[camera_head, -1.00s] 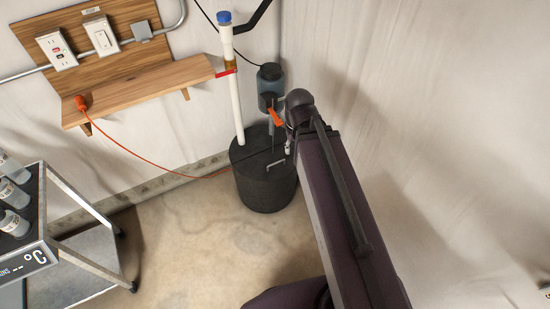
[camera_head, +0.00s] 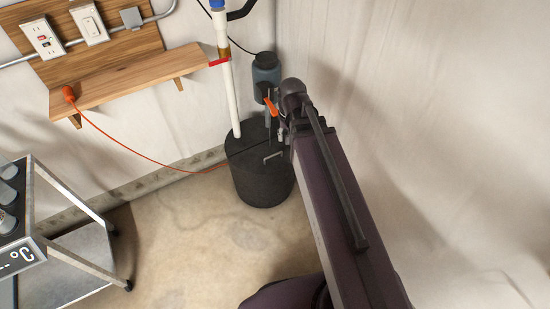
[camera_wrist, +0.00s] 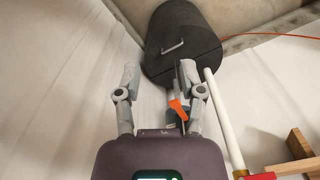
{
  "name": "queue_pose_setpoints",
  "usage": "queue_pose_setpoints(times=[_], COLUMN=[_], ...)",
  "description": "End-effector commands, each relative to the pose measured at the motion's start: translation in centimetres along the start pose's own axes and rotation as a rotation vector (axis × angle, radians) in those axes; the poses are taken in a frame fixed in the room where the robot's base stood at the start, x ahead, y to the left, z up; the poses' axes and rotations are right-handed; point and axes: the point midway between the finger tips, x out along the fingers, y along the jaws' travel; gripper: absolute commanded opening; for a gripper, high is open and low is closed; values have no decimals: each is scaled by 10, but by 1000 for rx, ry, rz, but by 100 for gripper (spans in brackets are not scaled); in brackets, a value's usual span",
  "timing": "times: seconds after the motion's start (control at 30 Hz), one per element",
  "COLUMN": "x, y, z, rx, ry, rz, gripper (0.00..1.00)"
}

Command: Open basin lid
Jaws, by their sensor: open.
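The basin is a black drum (camera_head: 263,182) standing on the floor in the corner, also in the wrist view (camera_wrist: 165,62). Its dark lid (camera_head: 250,146) is closed on top and has a thin metal handle (camera_head: 273,156); the handle shows in the wrist view too (camera_wrist: 173,47). My gripper (camera_wrist: 158,78) is open and empty, its two fingers spread and pointing toward the drum, with the handle beyond the fingertips and apart from them. In the head view my arm hides most of the gripper.
A white pipe (camera_head: 234,100) rises from the drum's left side. An orange-handled valve (camera_head: 270,106) hangs below a dark bottle-like unit (camera_head: 265,72) close to my gripper. A wooden shelf (camera_head: 140,78) and a cart (camera_head: 75,245) stand left. Floor before the drum is clear.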

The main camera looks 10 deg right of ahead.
Motion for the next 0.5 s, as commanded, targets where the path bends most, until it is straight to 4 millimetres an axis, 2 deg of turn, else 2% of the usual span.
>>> queue_pose_setpoints(times=[0.03, 0.5], x=[21, 114], y=[-1, -9], z=[-11, -81], rx=[32, 378], ry=[5, 47], rz=[-3, -38], gripper=[51, 51])
